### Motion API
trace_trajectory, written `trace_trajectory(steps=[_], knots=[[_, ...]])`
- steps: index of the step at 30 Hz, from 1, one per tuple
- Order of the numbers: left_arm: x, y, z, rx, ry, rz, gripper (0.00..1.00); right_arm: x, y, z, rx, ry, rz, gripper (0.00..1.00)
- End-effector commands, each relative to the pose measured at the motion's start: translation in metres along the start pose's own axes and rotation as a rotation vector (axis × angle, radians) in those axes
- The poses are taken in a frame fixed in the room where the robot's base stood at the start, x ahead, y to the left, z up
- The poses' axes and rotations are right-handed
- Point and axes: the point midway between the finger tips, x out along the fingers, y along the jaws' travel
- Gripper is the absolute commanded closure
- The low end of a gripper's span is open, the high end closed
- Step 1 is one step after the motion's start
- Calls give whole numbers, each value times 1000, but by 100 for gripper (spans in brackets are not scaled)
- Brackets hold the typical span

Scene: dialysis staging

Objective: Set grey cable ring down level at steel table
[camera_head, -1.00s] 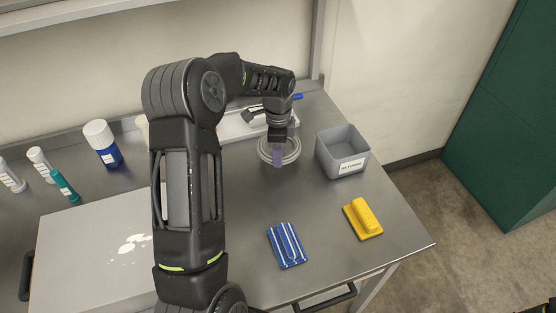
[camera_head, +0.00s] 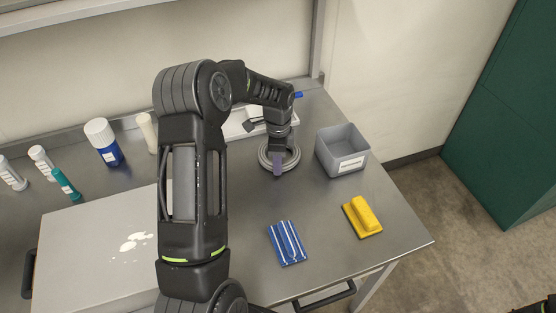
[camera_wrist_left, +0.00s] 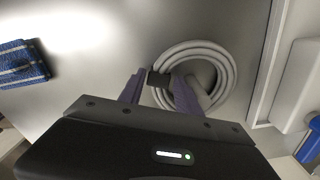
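The grey cable ring (camera_head: 264,159) is a coil with a dark band, lying flat and level at the back right of the steel table (camera_head: 335,225). It appears to be on the tabletop. My left gripper (camera_head: 278,164) points down at the ring's near side and hides part of it. In the left wrist view, the purple fingers of the gripper (camera_wrist_left: 160,80) stand on either side of the dark band of the ring (camera_wrist_left: 227,68), one outside the coil and one inside, and appear closed on it.
A grey bin (camera_head: 343,162) stands just right of the ring. A white tray (camera_head: 236,124) lies behind it. A blue striped pack (camera_head: 287,243) and a yellow block (camera_head: 363,217) lie in front. Bottles (camera_head: 103,142) stand at left. Bare steel lies between ring and striped pack.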

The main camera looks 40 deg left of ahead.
Motion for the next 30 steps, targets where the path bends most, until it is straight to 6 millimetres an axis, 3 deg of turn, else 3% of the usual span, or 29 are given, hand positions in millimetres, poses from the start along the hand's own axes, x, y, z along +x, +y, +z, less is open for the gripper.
trace_trajectory(steps=[8,14,30], knots=[[-1,0,0,0,0,0,57,-1,0,0,0,0,0,64],[-12,-1,0,1,0,-2,57,1,0,0,0,1,0,64],[-110,-1,0,1,0,-2,57,13,4,-2,-4,4,-5,64]])
